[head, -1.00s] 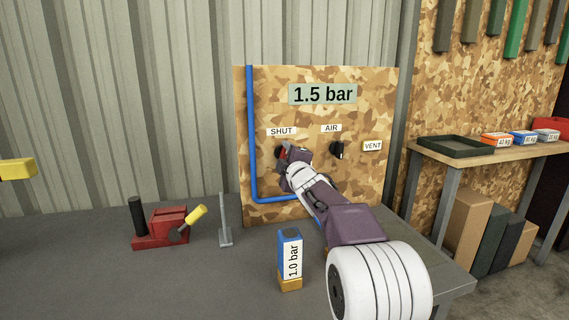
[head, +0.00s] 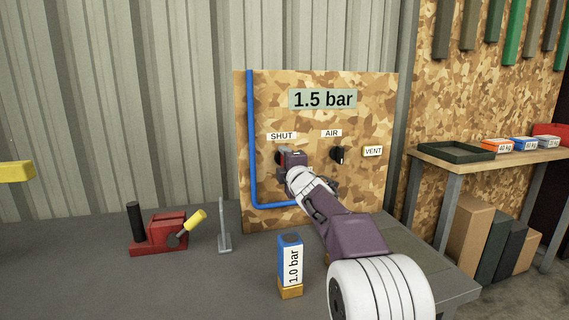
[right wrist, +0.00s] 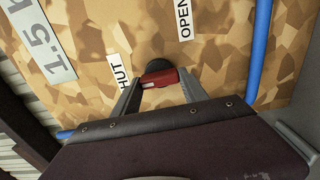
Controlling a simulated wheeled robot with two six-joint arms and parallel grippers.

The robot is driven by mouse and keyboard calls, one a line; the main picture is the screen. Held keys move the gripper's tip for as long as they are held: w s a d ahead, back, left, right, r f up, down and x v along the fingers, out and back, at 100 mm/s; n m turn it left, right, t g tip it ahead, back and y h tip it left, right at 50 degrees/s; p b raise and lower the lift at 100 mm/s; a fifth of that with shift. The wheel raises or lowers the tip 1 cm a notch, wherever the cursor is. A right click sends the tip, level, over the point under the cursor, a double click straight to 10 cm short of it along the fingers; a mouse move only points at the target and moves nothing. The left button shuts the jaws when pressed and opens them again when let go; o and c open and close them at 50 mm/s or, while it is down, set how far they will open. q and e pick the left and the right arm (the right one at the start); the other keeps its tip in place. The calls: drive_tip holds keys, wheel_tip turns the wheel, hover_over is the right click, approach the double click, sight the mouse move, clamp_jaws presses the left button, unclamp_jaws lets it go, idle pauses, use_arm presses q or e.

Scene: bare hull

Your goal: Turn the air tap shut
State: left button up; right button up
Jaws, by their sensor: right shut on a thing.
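The air tap has a red handle (right wrist: 160,78) on a dark round hub, mounted on the patterned board below the SHUT label (head: 281,136). My right gripper (head: 290,158) is at the tap in the head view and mostly covers it. In the right wrist view my right gripper (right wrist: 160,92) has its two fingers on either side of the red handle, shut on it. There the handle lies roughly crosswise between the fingers, with the SHUT label to its left and the OPEN label (right wrist: 184,18) above right. My left gripper is not in view.
The board (head: 350,200) carries a 1.5 bar display (head: 323,99), a black AIR knob (head: 338,155), a VENT label (head: 373,151) and a blue pipe (head: 252,140). A 1.0 bar block (head: 290,262), a grey stand (head: 224,228) and a red device (head: 158,232) stand on the bench.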

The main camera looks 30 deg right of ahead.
drive_tip(key=o, duration=1.4)
drive_tip(key=v, duration=0.9)
drive_tip(key=shift+f, duration=0.1)
